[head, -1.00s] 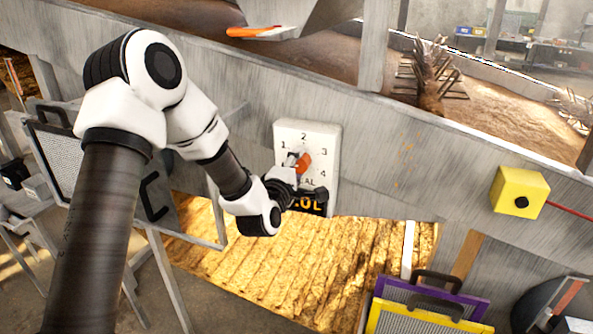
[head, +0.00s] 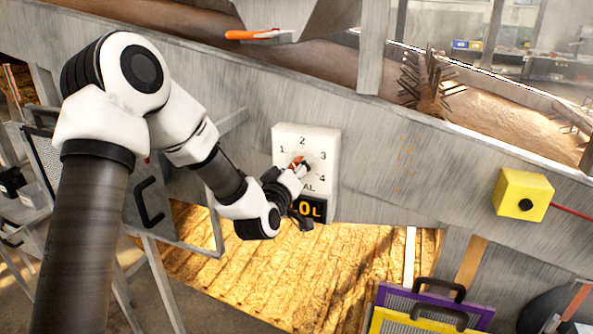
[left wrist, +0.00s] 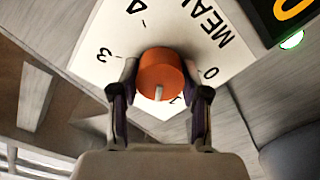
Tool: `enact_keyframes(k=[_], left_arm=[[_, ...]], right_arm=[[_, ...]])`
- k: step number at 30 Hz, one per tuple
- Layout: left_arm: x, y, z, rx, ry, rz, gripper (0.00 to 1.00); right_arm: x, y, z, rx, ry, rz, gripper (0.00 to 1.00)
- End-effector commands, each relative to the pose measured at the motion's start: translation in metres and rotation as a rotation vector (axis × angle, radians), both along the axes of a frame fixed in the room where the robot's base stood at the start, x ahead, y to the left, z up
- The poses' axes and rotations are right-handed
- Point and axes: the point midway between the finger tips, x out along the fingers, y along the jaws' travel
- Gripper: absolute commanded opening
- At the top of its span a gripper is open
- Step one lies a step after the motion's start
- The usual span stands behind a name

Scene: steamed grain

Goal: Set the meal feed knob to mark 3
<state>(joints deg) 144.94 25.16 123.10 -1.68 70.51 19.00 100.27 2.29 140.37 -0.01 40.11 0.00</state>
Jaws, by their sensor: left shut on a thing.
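The orange feed knob (head: 298,162) sits on a white dial plate (head: 320,140) marked with numbers, on the grey sloping panel. My left gripper (head: 299,170) is at the knob and partly covers it. In the left wrist view the two fingers (left wrist: 159,95) are shut on the knob (left wrist: 160,70), one on each side. The knob's pale pointer line (left wrist: 158,92) points down in that picture, near the 1. The 3 and 4 show on the left, the 0 on the right. The 2 is hidden there. My right gripper is not in view.
A black display (head: 308,208) with amber characters, partly covered, sits below the dial. A yellow box with a black button (head: 521,194) is at right. Purple and yellow framed screens (head: 425,312) stand below. A spiked roller (head: 430,90) is above the panel.

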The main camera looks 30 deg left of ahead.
Motion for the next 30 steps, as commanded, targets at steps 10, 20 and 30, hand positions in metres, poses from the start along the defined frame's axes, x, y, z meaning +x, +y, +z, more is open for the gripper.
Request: enact_keyframes(k=[10,20,30], left_arm=[[-0.0014,-0.0021,-0.0069,0.315,0.092,-0.006,0.11],[-0.0013,-0.0021,-0.0063,0.621,0.165,-0.007,0.11],[-0.0013,-0.0022,-0.0053,0.934,0.238,-0.007,0.11]], right_arm=[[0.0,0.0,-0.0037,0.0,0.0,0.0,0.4],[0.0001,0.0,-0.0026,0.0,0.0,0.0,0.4],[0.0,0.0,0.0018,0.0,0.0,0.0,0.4]])
